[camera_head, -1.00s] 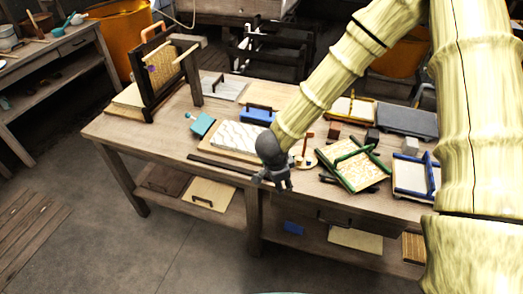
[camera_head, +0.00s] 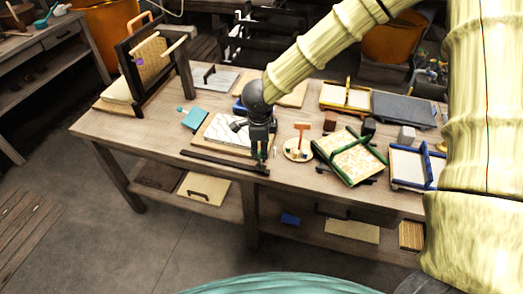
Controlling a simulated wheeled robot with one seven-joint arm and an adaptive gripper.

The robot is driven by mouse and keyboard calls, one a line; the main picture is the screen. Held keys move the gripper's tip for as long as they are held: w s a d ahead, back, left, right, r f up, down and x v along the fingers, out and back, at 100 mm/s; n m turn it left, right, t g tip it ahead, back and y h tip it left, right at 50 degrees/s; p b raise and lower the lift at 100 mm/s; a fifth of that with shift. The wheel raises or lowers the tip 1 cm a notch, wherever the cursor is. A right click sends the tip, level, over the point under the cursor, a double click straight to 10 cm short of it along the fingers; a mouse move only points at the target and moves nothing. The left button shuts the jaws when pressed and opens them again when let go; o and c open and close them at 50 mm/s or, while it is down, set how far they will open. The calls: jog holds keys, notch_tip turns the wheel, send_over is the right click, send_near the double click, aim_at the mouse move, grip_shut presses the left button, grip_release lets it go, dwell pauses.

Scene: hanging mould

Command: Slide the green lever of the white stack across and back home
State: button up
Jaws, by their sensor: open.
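The white stack (camera_head: 222,130) is a set of pale, veined sheets on a wooden board near the middle of the bench. My gripper (camera_head: 258,150) is open at the right end of this stack and hides part of it. A small green piece (camera_head: 262,151) shows right by my fingertips, probably the green lever. I cannot tell whether my fingers touch it or stand around it.
A dark bar (camera_head: 225,163) lies along the bench's front edge. A round plate (camera_head: 298,150) with an orange-handled tool stands close to the right of my gripper. A green-framed mould (camera_head: 350,158) is further right. A teal brush (camera_head: 193,118) lies left of the stack.

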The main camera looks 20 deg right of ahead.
jog(key=shift+w+d+f, duration=0.1)
jog(key=shift+w+f, duration=0.05)
jog(key=shift+f, duration=0.95)
jog(key=shift+w+d+f, duration=0.1)
jog(key=shift+w+f, duration=0.05)
jog(key=shift+f, duration=0.9)
grip_shut()
